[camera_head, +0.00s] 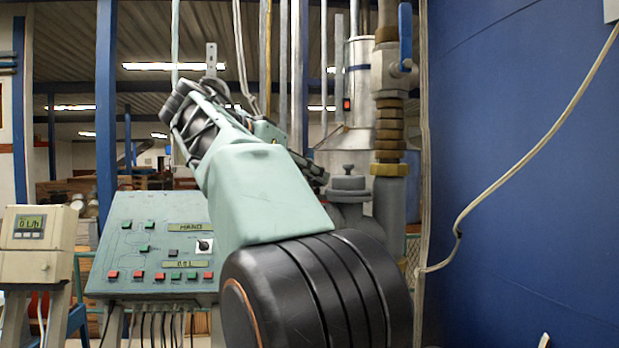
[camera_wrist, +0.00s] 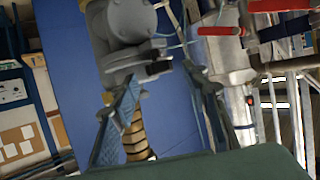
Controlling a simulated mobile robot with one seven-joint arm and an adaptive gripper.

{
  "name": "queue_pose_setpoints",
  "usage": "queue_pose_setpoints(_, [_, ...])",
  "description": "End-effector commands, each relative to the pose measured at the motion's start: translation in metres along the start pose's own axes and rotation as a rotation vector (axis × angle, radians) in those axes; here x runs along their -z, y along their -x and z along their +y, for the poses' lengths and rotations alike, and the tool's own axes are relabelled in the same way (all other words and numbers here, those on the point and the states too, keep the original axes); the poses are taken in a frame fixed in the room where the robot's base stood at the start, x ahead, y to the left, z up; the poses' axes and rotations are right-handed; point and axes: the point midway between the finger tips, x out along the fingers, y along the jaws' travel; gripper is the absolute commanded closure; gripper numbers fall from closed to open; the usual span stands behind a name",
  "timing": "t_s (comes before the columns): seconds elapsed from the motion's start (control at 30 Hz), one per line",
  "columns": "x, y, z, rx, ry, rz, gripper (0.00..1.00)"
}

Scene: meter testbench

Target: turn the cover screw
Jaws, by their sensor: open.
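A cream meter box (camera_head: 37,243) with a small grey-green display stands at the far left of the head view. A small round spot (camera_head: 44,266) low on its front may be the cover screw, but it is too small to tell. My gripper (camera_wrist: 163,75) shows in the wrist view with its two fingers spread and nothing held between them. Grey pipework and a blue wall show beyond the fingers. In the head view my arm rises to the right of the meter box, and I cannot make out the fingertips there.
A sloped control panel (camera_head: 150,245) with several coloured buttons and a knob stands right of the meter box, partly behind my arm. Pipes with brass fittings (camera_head: 389,140) and a blue valve handle (camera_head: 405,35) rise behind my arm. A blue wall (camera_head: 520,180) with a hanging cable fills the right.

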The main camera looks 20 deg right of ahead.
Motion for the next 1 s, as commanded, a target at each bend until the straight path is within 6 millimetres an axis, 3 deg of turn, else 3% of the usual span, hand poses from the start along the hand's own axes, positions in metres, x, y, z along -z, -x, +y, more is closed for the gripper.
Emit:
queue_pose_setpoints(0.13, [-0.0001,-0.0118,0.0003,-0.001,0.000,0.000,0.58])
queue_pose_setpoints(0.43, [-0.0003,-0.0139,-0.0003,0.001,0.000,-0.001,0.58])
queue_pose_setpoints(0.8, [-0.0002,-0.0136,-0.0002,0.001,0.000,-0.001,0.98])
queue_pose_setpoints(1.0, [-0.0011,-0.0138,0.0006,0.011,0.003,-0.001,1.00])
